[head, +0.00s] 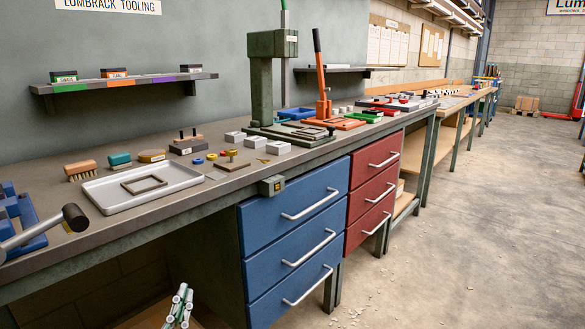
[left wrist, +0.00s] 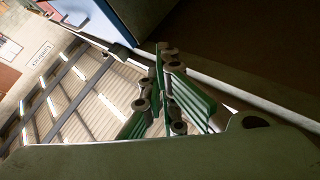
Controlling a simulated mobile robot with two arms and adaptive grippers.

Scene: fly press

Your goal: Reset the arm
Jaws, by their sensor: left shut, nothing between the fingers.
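My left gripper (head: 181,294) shows at the bottom edge of the head view, low in front of the bench and left of the blue drawers. Its green and grey fingers are shut and hold nothing. In the left wrist view, the shut fingers (left wrist: 164,75) point up the picture, with no object between them. A dark green press (head: 262,95) stands on the bench with a flat base. An upright orange lever (head: 319,75) with a dark grip stands right of it on an orange base. My right gripper is not in view.
The bench edge and blue drawers (head: 292,245) are close to my left gripper. A black-headed mallet (head: 75,217) and a light tray (head: 100,195) with a rectangular frame lie on the bench's near end. Red drawers (head: 374,185) follow. The floor at right is open.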

